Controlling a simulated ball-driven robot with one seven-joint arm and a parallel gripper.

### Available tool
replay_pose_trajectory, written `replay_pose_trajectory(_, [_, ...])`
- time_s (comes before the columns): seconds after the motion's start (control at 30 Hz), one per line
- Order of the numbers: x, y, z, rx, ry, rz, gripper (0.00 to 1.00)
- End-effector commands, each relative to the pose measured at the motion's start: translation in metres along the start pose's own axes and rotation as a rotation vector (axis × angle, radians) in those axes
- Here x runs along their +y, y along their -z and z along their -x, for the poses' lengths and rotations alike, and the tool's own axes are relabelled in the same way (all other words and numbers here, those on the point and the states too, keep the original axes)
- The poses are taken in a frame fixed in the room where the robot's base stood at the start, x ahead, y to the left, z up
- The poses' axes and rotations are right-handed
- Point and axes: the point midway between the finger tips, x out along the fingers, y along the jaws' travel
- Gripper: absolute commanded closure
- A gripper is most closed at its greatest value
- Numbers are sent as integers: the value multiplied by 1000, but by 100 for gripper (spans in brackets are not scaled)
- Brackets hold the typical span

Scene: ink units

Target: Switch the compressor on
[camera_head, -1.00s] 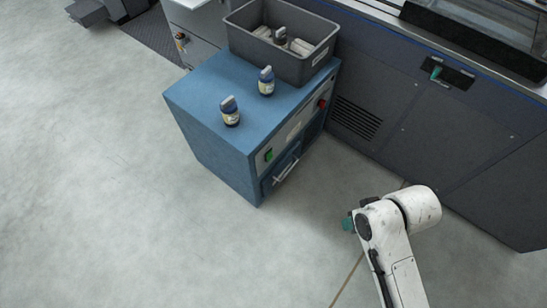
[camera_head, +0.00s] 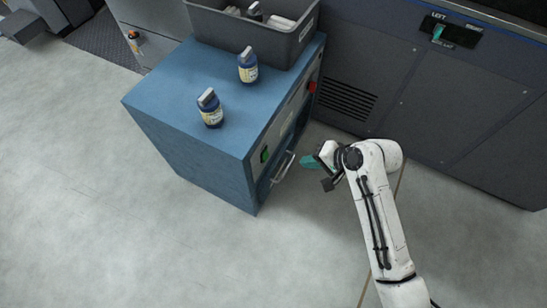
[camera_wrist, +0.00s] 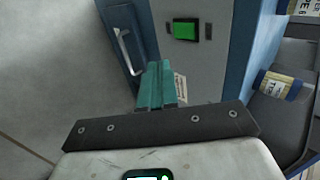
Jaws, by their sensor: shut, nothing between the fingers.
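The blue cabinet (camera_head: 195,165), which looks like the compressor unit, stands left of my arm in the head view. On its front panel is a green button (camera_head: 264,155), which also shows large in the wrist view (camera_wrist: 185,30). A red knob (camera_head: 312,87) sits at the panel's far end. My gripper (camera_head: 306,162) is in front of the panel, its teal fingers pointing at it. In the wrist view its fingers (camera_wrist: 156,72) are shut and empty, just below and left of the green button, apart from it as far as I can tell.
A silver handle (camera_head: 283,167) sticks out below the panel, near my fingers. A dark machine (camera_head: 420,110) walls off the back right. The floor at left is open.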

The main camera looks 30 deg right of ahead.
Motion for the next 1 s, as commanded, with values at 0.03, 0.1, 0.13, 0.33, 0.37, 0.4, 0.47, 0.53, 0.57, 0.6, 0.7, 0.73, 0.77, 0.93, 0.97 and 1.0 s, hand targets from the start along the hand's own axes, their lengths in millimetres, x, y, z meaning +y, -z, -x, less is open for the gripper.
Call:
replay_pose_trajectory(0.03, [0, 0, 0, 0, 0, 1, 100])
replay_pose_trajectory(0.1, [0, 0, 0, 0, -1, 1, 100])
replay_pose_trajectory(0.13, [0, 0, 0, 0, -1, 1, 100])
replay_pose_trajectory(0.33, [1, 0, -10, -1, -2, 3, 100])
replay_pose_trajectory(0.37, [1, 0, -14, -1, -2, 3, 100])
replay_pose_trajectory(0.4, [2, 0, -20, -1, -2, 3, 100])
replay_pose_trajectory(0.47, [2, 0, -31, -1, -2, 3, 100])
replay_pose_trajectory(0.53, [2, 0, -45, -2, -2, 3, 100])
replay_pose_trajectory(0.57, [2, -1, -51, -3, -2, 3, 100])
replay_pose_trajectory(0.6, [2, 0, -59, -1, -1, 3, 100])
replay_pose_trajectory(0.7, [2, -1, -79, -2, -2, 4, 100])
replay_pose_trajectory(0.73, [2, 0, -85, -2, -1, 5, 100])
replay_pose_trajectory(0.77, [2, -1, -91, -2, -2, 4, 100])
replay_pose_trajectory(0.93, [-9, 0, -115, -1, -1, 5, 100])
replay_pose_trajectory(0.97, [-12, 0, -117, -1, 0, 5, 100])
replay_pose_trajectory(1.0, [-15, 0, -121, 0, 0, 5, 100])
